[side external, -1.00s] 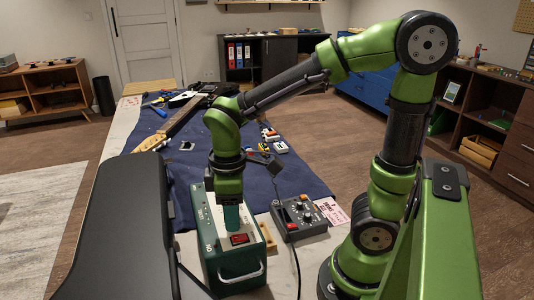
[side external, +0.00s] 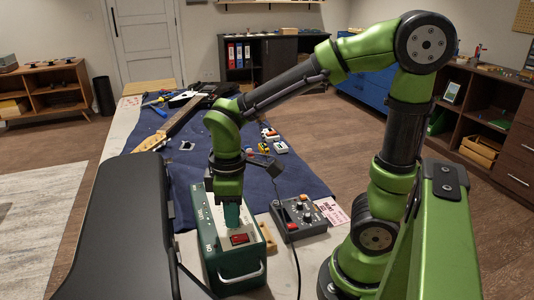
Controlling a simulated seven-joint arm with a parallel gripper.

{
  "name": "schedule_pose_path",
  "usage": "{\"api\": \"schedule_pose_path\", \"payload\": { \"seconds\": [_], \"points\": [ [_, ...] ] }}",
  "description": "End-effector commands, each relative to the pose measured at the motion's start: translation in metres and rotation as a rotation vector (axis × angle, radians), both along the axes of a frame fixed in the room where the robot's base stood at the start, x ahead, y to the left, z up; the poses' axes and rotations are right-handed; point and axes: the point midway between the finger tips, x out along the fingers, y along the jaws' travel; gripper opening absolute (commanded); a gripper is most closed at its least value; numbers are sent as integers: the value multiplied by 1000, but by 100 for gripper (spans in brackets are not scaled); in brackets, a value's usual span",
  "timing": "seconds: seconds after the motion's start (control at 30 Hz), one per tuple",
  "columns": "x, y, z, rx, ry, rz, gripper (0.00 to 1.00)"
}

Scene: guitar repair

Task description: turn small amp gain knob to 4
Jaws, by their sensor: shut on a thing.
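The small amp (side external: 236,271) is a green box with a light handle on its near side and a red switch (side external: 240,239) on top. It stands on the table in front of the blue cloth. My gripper (side external: 232,218) points straight down at the amp's top panel, just behind the red switch. It is shut on a knob there. The gain knob itself is hidden by my gripper, so its setting cannot be read.
A dark control box (side external: 299,218) with knobs stands right of the amp, with a cable running forward. A guitar (side external: 184,120) and tools lie on the blue cloth (side external: 240,187) behind. A large black case-like shape (side external: 120,235) fills the left foreground.

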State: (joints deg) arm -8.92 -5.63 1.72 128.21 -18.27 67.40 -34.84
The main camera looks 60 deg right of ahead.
Motion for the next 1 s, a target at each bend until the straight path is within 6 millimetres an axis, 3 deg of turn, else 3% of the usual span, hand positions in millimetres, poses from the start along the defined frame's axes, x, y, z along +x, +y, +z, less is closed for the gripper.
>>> {"api": "schedule_pose_path", "payload": {
  "seconds": [0.6, 1.0],
  "points": [
    [0, 0, 1, 1, -1, -385, 0],
    [0, 0, 1, 2, -1, -473, 0]
  ]
}}
